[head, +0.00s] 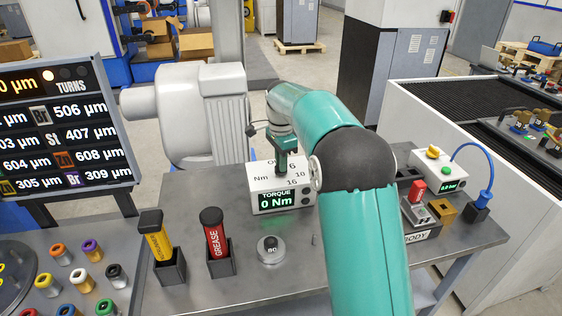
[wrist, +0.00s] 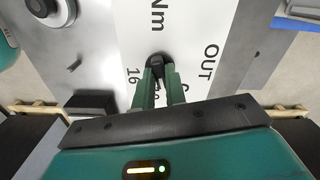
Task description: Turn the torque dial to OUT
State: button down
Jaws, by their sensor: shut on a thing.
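The torque box (head: 262,203) is a white case on the grey bench; its green display reads "TORQUE 0 Nm". Its sloped top is printed with 6, 10, 16, Nm and a partly covered OUT. My gripper (head: 285,168) reaches down onto that top and hides most of the dial in the head view. In the wrist view the black torque dial (wrist: 155,60) sits between the tips of my gripper (wrist: 158,75), which is shut on it. The word OUT (wrist: 210,62) shows to the right of the dial and 16 to its left. The dial's pointer direction cannot be made out.
A yellow tube (head: 158,240) and a red grease tube (head: 216,238) stand in black holders left of the box. A round metal weight (head: 270,250) lies in front. Small fixtures and a white box with a blue hose (head: 450,170) stand to the right.

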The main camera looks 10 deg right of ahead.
jog(key=n, duration=1.1)
jog(key=shift+n, duration=2)
jog(key=c, duration=1.4)
grip_release()
jog(key=shift+c, duration=0.2)
jog(key=shift+r, duration=0.15)
notch_tip(320, 180, up, 14)
jog(key=shift+f, duration=0.2)
